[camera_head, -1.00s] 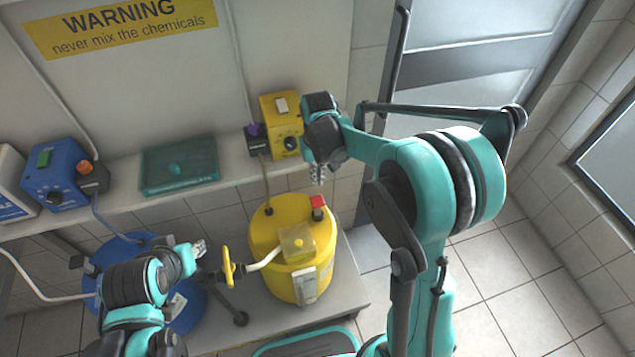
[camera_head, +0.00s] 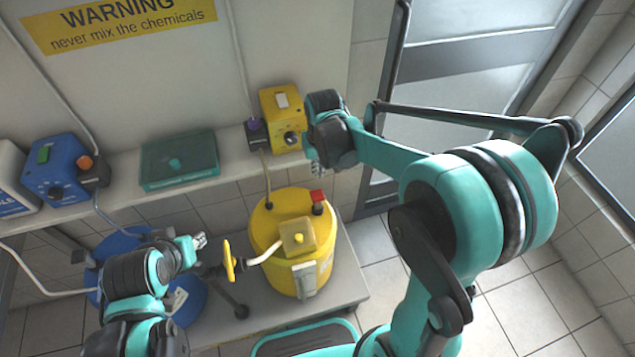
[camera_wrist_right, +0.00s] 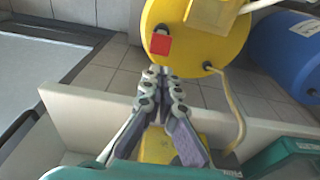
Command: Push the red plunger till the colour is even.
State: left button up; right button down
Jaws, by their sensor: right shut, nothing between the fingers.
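The red plunger (camera_head: 318,196) is a small red block on a dark stub on top of the yellow tank (camera_head: 273,232). It also shows in the right wrist view (camera_wrist_right: 160,45), above my fingertips in the picture. My right gripper (camera_wrist_right: 163,72) is shut and empty, with its tips close to the plunger; a gap shows between them in the wrist view. In the head view my right gripper (camera_head: 316,165) is mostly hidden by its own wrist. My left gripper (camera_head: 200,241) is beside the yellow valve handle (camera_head: 228,260); its finger opening is unclear.
A yellow control box (camera_head: 282,118) and a blue one (camera_head: 55,170) stand on the shelf, with a teal case (camera_head: 178,160) between them. A blue tank (camera_head: 188,308) is partly hidden behind my left arm. Hoses run to both tanks. Floor at right is free.

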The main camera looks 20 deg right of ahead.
aim_at(318, 199)
jog(key=shift+s+r+t, duration=1)
jog(key=shift+s+r, duration=0.2)
jog(key=shift+r, duration=0.1)
jog(key=b+x, duration=0.1)
jog(key=x, duration=0.3)
jog(key=b+x, duration=0.2)
jog(key=x, duration=0.3)
jog(key=s+b+x, duration=0.1)
jog(key=b+x, duration=0.1)
jog(key=x, duration=0.3)
jog(key=shift+s+a+f, duration=0.1)
jog(key=shift+f, duration=0.05)
notch_tip(318, 199, down, 5)
jog(key=b, duration=0.4)
jog(key=shift+f, duration=0.15)
jog(key=shift+s, duration=0.1)
